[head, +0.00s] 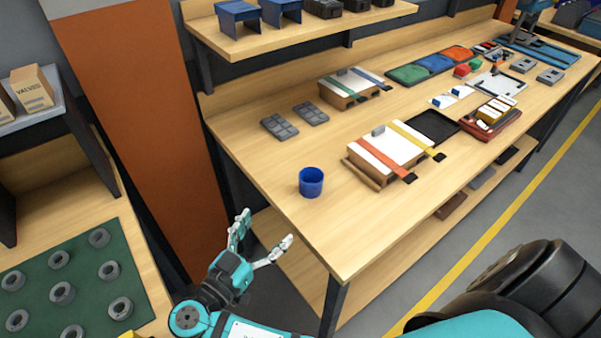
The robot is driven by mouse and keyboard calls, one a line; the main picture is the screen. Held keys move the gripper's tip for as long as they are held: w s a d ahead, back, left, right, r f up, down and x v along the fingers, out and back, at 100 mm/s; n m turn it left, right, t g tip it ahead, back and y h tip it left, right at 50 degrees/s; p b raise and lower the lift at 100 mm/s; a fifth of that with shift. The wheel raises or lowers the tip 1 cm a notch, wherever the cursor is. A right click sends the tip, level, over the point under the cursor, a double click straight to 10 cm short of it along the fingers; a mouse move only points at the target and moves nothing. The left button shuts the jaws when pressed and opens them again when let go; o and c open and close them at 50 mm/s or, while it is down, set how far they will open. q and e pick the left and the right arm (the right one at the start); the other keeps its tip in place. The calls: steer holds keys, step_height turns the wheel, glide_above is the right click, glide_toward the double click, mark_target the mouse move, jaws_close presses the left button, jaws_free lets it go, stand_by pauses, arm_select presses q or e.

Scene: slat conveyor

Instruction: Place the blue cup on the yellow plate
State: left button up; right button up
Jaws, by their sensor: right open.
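The blue cup (311,182) stands upright near the near left end of the long wooden workbench. My right gripper (266,228) is open and empty. In the picture it is below and to the left of the cup, apart from it, beside the bench's left end. No yellow plate can be made out. A small yellow patch shows at the bottom edge, left of my gripper, too cut off to identify. My left gripper is not in view.
The long bench (375,240) holds a box with red and yellow straps (385,148), grey trays (279,126) and a red tray of blocks (490,122). A green mat (75,270) with several grey rings lies left. An orange pillar (140,120) stands between.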

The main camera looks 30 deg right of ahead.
steer(key=p, duration=0.4)
glide_toward(306, 184)
steer(key=d, duration=0.2)
steer(key=shift+w+d+r+p, duration=0.25)
steer(key=shift+w+d+p, duration=0.05)
steer(key=shift+w+d, duration=0.85)
steer(key=shift+p+x, duration=0.5)
steer(key=shift+x, duration=0.35)
steer(key=p+x, duration=0.2)
steer(key=x, duration=0.1)
steer(key=shift+w+d, duration=0.15)
steer(key=shift+d, duration=0.1)
steer(key=shift+w+d+f, duration=0.1)
steer(key=shift+d, duration=0.2)
steer(key=shift+d+f, duration=0.1)
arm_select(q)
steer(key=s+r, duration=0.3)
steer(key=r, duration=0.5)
arm_select(e)
steer(key=c, duration=1.2)
steer(key=shift+c, duration=0.2)
